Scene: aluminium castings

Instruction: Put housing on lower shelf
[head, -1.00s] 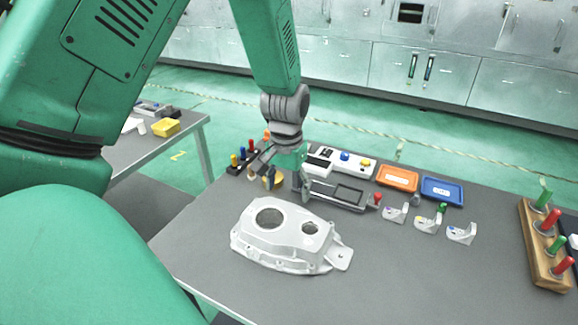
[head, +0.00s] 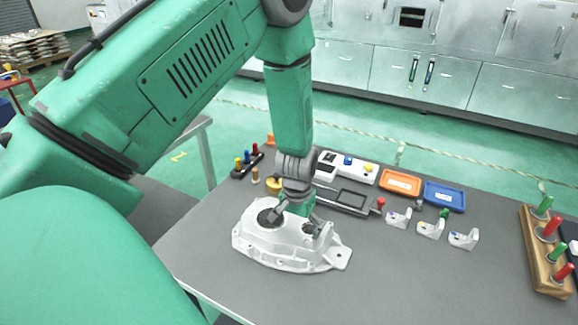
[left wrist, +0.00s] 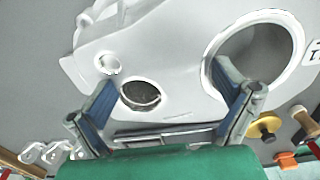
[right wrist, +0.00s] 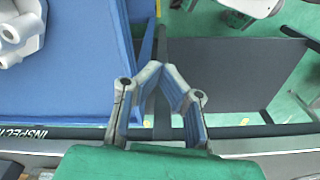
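The housing (head: 283,248) is a white-grey casting with two round openings, lying flat on the dark table. My left gripper (head: 292,222) is over it, pointing down, with its fingers spread near the two openings. In the left wrist view the housing (left wrist: 180,60) fills the upper part, and the open left fingers (left wrist: 170,105) stand apart over it. I cannot tell whether they touch it. No lower shelf can be made out for certain.
Behind the housing are a grey tray device (head: 345,199), an orange tray (head: 400,182) and a blue tray (head: 444,196). Small white brackets (head: 430,229) stand to the right. A wooden rack (head: 543,250) with coloured handles is at the far right. The front table area is clear.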

